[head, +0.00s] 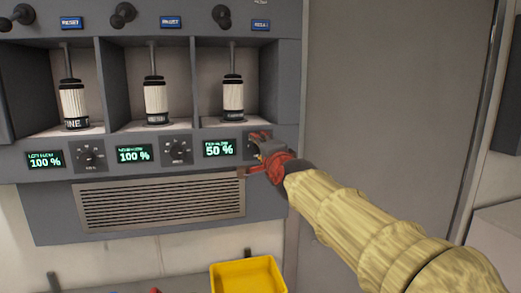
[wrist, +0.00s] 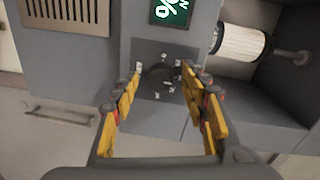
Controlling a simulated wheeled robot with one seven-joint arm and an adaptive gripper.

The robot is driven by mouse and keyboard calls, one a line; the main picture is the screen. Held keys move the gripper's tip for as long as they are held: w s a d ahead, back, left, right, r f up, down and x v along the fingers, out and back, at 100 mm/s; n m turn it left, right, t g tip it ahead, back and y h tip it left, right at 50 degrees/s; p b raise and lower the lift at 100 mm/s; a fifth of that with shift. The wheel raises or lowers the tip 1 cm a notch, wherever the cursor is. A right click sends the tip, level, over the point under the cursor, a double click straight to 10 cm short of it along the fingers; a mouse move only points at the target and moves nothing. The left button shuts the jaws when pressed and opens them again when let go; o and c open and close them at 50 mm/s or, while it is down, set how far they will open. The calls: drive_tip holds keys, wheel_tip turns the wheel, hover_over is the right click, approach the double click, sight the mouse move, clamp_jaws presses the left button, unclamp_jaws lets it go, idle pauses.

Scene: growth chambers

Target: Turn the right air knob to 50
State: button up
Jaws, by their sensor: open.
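The right air knob (wrist: 160,78) is dark and round on a square dial plate with pale marks. It shows between my fingertips in the wrist view; in the head view my gripper (head: 258,157) hides most of it. The right display (head: 219,148), left of that knob, reads 50 %. In the wrist view my gripper (wrist: 161,75) is open, with one yellow-padded finger on each side of the knob. Whether the fingers touch it I cannot tell.
The left knob (head: 91,157) and middle knob (head: 178,151) sit beside displays reading 100 %. A vent grille (head: 160,205) lies below. Three bays above hold white cylinders, the right one (head: 233,97) nearest my gripper. A yellow bin (head: 248,276) stands lower down.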

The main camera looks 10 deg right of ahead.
drive_tip(key=s, duration=1.2)
drive_tip(key=shift+r, duration=0.3)
drive_tip(key=s+a+f+n+g+y, duration=0.1)
drive_tip(key=s+f+n+g, duration=0.15)
drive_tip(key=f, duration=0.35)
drive_tip(key=s+a+f+n+g, duration=0.1)
drive_tip(key=s+f+n, duration=0.1)
drive_tip(key=f+n, duration=0.25)
drive_tip(key=s+a+f+n+g+y, duration=0.1)
drive_tip(key=s+a+f+n+g, duration=0.1)
drive_tip(key=f, duration=0.4)
drive_tip(key=s+d+f+n+g+h, duration=0.1)
drive_tip(key=s+d+f+n+g, duration=0.1)
drive_tip(key=s+f, duration=0.6)
drive_tip(key=s+d+f+n+g+h, duration=0.1)
drive_tip(key=s+f+n+g, duration=0.3)
drive_tip(key=s+f, duration=0.5)
drive_tip(key=s+d, duration=0.1)
drive_tip(key=s, duration=0.4)
drive_tip(key=shift+s+d+n, duration=0.15)
drive_tip(key=shift+s+n, duration=0.1)
drive_tip(key=shift+n, duration=0.15)
